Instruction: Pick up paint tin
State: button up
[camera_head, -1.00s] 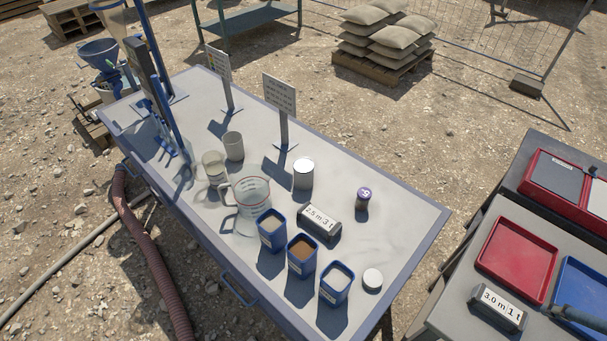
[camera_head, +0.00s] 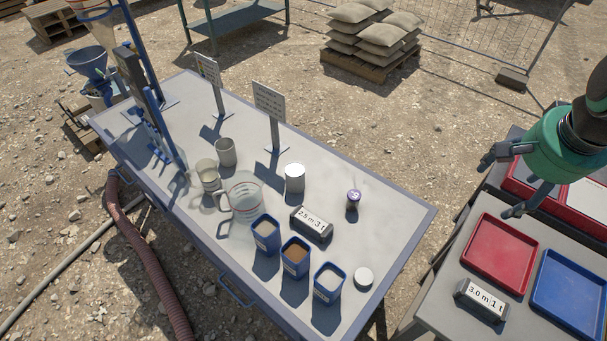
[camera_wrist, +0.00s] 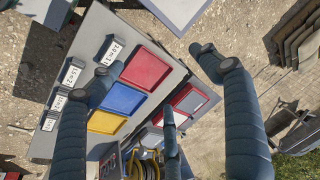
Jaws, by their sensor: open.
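The likely paint tin is a plain silver-white cylinder (camera_head: 294,178) standing upright on the grey table, right of the clear measuring jug (camera_head: 242,196). No paint label can be read on it. My gripper (camera_head: 502,185) is open and empty at the right of the head view, above the table with the red and blue trays, well away from the tin. In the wrist view my spread fingers (camera_wrist: 160,75) frame the red, blue and yellow trays; the tin is not seen there.
Near the tin stand a sign on a post (camera_head: 270,108), a label block (camera_head: 311,224), a small purple-lidded jar (camera_head: 353,200) and blue containers (camera_head: 296,258). A round white lid (camera_head: 363,277) lies at the front. A gap separates this table from the tray table (camera_head: 455,262).

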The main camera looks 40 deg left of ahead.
jog(key=w+a+f+g+p, duration=0.1)
jog(key=w+a, duration=0.3)
jog(key=a, duration=0.3)
jog(key=w+a+f+p, duration=0.2)
jog(key=w+a, duration=0.1)
jog(key=a, duration=0.4)
jog(key=m+g+h+p, duration=0.1)
jog(key=m+g+p, duration=0.2)
jog(key=p, duration=0.4)
send_over(294, 169)
jog(key=f, duration=2.7)
jog(key=shift+w+d, duration=0.25)
jog(key=shift+w, duration=0.15)
jog(key=shift+s+a+f, duration=0.25)
jog(key=shift+a+f, duration=0.1)
notch_tip(294, 169, down, 8)
jog(key=shift+f, duration=0.25)
